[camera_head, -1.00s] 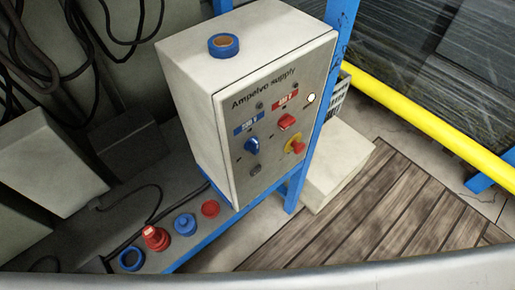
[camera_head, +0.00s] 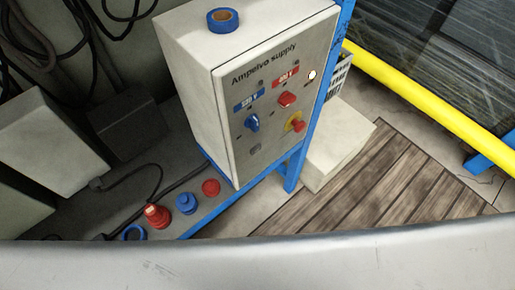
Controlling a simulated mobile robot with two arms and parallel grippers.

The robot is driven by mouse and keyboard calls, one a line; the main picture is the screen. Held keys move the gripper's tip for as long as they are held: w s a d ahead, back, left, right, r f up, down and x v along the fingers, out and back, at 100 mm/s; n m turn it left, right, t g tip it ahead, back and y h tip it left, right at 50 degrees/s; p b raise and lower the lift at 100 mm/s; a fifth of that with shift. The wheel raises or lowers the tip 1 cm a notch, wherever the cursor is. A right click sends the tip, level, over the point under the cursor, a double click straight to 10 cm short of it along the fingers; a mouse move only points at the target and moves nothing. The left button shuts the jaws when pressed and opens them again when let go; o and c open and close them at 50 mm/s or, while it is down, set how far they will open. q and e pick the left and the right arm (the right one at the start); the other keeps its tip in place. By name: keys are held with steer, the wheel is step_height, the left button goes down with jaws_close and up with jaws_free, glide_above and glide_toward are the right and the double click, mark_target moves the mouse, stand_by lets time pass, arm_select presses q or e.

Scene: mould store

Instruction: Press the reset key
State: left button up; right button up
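The grey supply box (camera_head: 185,85), marked "Ampelvo supply", stands in the middle of the view. Its front panel bears a blue rotary knob (camera_head: 252,122) under a blue label, a red knob (camera_head: 287,99) under a red label, and a red knob on a yellow plate (camera_head: 297,124). A small grey round button (camera_head: 255,149) sits low on the panel, and a white round lamp or button (camera_head: 312,75) sits at the upper right. No key marked reset can be read. Neither of my grippers is in view.
A blue ring (camera_head: 223,20) lies on the box. Red and blue plugs or caps (camera_head: 186,203) stand at its lower left beside cables. A blue frame post (camera_head: 292,174), a pale block (camera_head: 340,145) and a yellow rail (camera_head: 430,95) stand right. The wooden floor (camera_head: 350,195) is clear.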

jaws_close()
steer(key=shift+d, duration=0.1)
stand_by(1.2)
